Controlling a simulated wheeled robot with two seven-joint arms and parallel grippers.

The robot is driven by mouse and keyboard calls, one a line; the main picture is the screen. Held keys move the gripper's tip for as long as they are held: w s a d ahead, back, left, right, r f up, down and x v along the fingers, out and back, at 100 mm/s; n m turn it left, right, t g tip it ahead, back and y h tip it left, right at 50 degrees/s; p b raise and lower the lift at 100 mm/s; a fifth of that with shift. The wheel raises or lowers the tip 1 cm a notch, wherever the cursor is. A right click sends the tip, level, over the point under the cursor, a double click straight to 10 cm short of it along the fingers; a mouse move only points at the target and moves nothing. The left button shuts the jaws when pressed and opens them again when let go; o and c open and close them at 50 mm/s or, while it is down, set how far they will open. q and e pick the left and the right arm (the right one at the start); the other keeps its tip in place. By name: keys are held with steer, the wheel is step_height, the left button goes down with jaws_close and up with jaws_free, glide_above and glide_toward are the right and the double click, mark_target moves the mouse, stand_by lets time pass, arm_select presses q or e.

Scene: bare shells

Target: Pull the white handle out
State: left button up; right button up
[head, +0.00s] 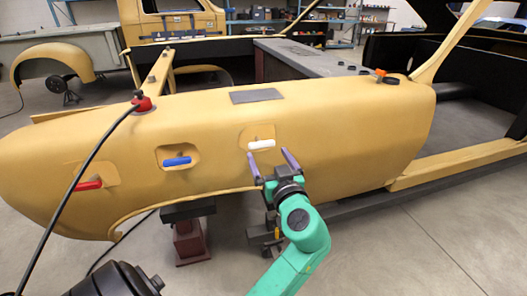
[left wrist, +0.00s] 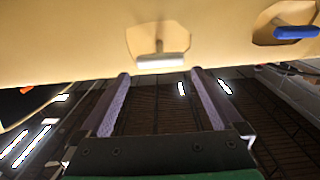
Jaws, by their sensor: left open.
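The white handle (head: 261,144) sits in a shallow recess on the side of the yellow body shell (head: 340,135). In the left wrist view the white handle (left wrist: 163,62) is a short pale bar on a thin stem, just beyond the fingertips and centred between them. My left gripper (head: 269,158) is open and empty, with its purple fingers just below and in front of the white handle. The gap between the fingers (left wrist: 160,76) is wider than the handle, and the fingers look apart from it. My right gripper is not in view.
A blue handle (head: 177,161) and a red handle (head: 88,185) sit in their own recesses to the left. A black cable (head: 82,172) runs from a red base (head: 142,103) down across the shell. A dark stand (head: 190,238) is under the shell.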

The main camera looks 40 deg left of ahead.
arm_select(q)
steer(key=b+v, duration=0.1)
steer(key=v, duration=0.6)
